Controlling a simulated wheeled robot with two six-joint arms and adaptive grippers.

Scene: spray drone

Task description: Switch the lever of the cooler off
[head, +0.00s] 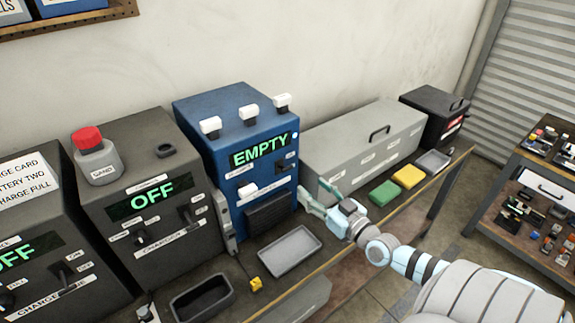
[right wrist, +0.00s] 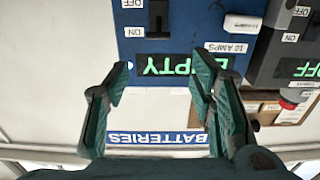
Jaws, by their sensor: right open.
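The blue machine (head: 222,149), the likely cooler, stands at the back of the bench with a green EMPTY display (head: 259,150). Its name label is too small to read. A small black lever (head: 283,164) is on its front, right of and below the display. In the right wrist view the machine (right wrist: 190,20) appears upside down, and the lever (right wrist: 158,17) sits between ON and OFF labels; its setting is unclear. My right gripper (head: 315,198) is open and empty at the machine's right front, apart from the lever. It also shows in the right wrist view (right wrist: 162,75). My left gripper is not in view.
Dark machines with OFF displays (head: 152,195) stand left of the blue one. A grey case (head: 362,145) is at its right. A grey tray (head: 290,250) and a black tray (head: 203,297) lie in front. Green (head: 385,193) and yellow (head: 408,177) blocks lie right of the gripper.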

